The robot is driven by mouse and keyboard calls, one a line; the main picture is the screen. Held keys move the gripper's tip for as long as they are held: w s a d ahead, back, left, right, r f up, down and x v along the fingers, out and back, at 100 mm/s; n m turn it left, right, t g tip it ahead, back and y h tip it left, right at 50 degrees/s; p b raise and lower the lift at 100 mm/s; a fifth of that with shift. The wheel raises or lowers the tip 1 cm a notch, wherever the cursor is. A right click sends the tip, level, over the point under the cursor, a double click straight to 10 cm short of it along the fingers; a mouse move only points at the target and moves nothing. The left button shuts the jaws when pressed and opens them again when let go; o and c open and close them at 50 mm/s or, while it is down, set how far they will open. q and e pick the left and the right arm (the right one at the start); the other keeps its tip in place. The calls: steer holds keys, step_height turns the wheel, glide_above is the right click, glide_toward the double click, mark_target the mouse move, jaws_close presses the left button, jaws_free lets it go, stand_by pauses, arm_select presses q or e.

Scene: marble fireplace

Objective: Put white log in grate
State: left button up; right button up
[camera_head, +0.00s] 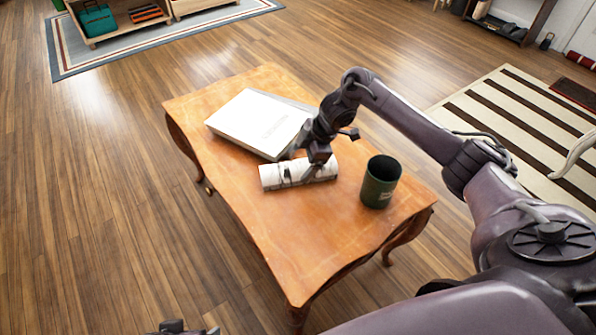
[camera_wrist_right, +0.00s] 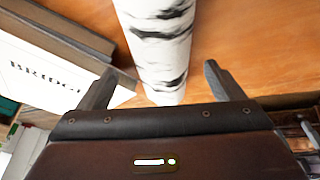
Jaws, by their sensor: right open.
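The white log (camera_head: 272,177), birch-like with dark marks, lies on its side on the wooden table. In the right wrist view the log (camera_wrist_right: 160,45) runs from the top edge down between my two fingers. My right gripper (camera_head: 314,160) is over the log's right half, pointing down. Its jaws (camera_wrist_right: 160,84) are open, one finger on each side of the log, with gaps visible. A small dark part at the bottom edge looks like my left gripper (camera_head: 184,328); its fingers cannot be made out. The grate is not in view.
The table's front is clear. A striped rug (camera_head: 520,120) and shelves stand beyond on the wooden floor.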

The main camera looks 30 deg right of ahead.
mark_target(298, 166)
steer(key=b+x, duration=0.1)
steer(key=x, duration=0.2)
steer(key=shift+s+f, duration=0.15)
steer(key=shift+a+f, duration=0.2)
steer(key=shift+f, duration=0.25)
steer(key=c, duration=1.3)
steer(key=shift+w, duration=0.2)
steer(key=shift+c, duration=1)
arm_select(q)
steer(key=shift+w+d+f+t+h, duration=0.1)
steer(key=shift+w+d+t+h, duration=0.1)
steer(key=shift+d, duration=0.2)
steer(key=shift+w+d+t+h, duration=0.1)
steer(key=shift+d+t, duration=0.1)
steer(key=shift+d, duration=0.2)
arm_select(e)
steer(key=shift+r, duration=0.1)
steer(key=shift+r, duration=0.1)
